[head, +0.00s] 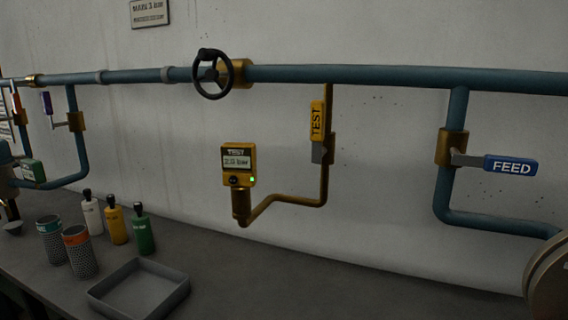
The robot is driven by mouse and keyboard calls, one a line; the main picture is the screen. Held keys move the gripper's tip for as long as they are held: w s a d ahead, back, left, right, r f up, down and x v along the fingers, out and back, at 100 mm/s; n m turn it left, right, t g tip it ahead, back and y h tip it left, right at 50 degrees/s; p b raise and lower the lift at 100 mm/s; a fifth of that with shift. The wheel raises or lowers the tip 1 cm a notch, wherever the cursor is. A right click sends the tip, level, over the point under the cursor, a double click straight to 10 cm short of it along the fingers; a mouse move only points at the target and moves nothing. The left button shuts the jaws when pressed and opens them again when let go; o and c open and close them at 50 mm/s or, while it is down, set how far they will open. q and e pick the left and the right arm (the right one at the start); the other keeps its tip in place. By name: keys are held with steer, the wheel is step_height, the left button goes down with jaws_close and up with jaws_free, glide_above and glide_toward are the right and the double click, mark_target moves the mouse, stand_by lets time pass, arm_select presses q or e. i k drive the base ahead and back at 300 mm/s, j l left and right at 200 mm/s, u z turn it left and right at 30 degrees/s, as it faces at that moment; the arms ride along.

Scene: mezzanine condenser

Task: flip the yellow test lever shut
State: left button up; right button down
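The yellow test lever (317,121), marked TEST, is at the centre right of the head view. It points straight up, in line with the thin brass test pipe (324,185) it is mounted on. Its grey shank (318,153) joins the brass valve body (328,149) just below. The pipe runs down and left to a yellow test gauge (238,164), whose display seems to read 2.0 bar, with a small green light at its lower right. Neither of my grippers is in view.
A blue FEED lever (511,166) sticks out level at the right. A black handwheel (213,75) is on the blue main pipe (400,77). Below stand several bottles (117,226), mesh cylinders (79,254) and an empty grey tray (139,290). The wall around the test lever is clear.

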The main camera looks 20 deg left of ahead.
mark_target(318, 108)
steer(key=k+j+u, duration=0.1)
steer(key=j, duration=0.4)
steer(key=k+j+u, duration=0.1)
steer(key=j, duration=0.4)
steer(key=k+j+u, duration=0.15)
steer(key=j, duration=0.4)
steer(key=j+u, duration=0.1)
steer(key=j, duration=0.4)
